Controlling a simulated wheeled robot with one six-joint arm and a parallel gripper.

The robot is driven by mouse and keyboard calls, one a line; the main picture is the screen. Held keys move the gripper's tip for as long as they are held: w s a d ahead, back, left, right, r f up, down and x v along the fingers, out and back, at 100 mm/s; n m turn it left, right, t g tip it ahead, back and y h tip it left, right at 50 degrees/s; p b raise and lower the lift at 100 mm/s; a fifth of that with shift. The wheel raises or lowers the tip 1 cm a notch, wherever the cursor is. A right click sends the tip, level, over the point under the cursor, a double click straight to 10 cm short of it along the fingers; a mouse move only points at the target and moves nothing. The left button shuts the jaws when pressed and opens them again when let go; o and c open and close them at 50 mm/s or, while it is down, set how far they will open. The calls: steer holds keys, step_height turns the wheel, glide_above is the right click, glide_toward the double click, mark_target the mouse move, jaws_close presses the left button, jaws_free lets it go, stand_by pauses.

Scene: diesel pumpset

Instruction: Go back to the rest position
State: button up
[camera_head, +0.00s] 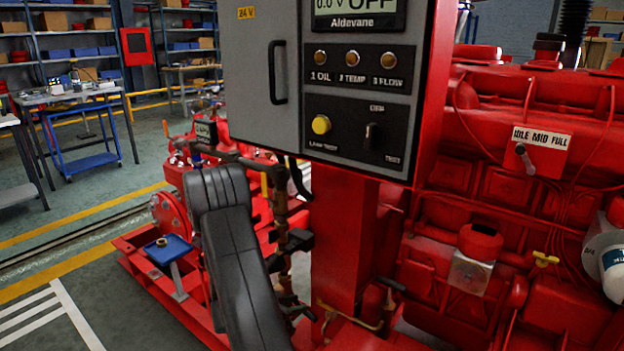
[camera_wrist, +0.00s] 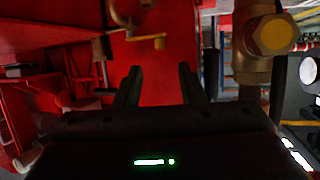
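In the wrist view the two dark fingers of my gripper (camera_wrist: 160,84) stand apart, with nothing between them. Red metal lies beyond them. A brass fitting (camera_wrist: 262,38) is to the right of the fingers, and a small brass-coloured handle (camera_wrist: 146,40) is above them; neither is held. In the head view my dark arm reaches down in front of the red pumpset (camera_head: 490,190), left of the control panel's red post. My fingers cannot be made out clearly there.
The grey control panel (camera_head: 262,75) stands close to the right of my arm; its display (camera_head: 355,12) reads OFF. A blue tray (camera_head: 168,248) on a stand is left of my arm. Open floor (camera_head: 90,240) lies at left. A workbench (camera_head: 70,98) and shelves are behind.

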mark_target(319, 298)
steer(key=b+x, duration=0.2)
steer(key=x, duration=0.6)
steer(key=shift+f, duration=0.1)
steer(key=shift+t, duration=0.3)
steer(key=shift+r+p, duration=0.25)
steer(key=shift+p, duration=0.05)
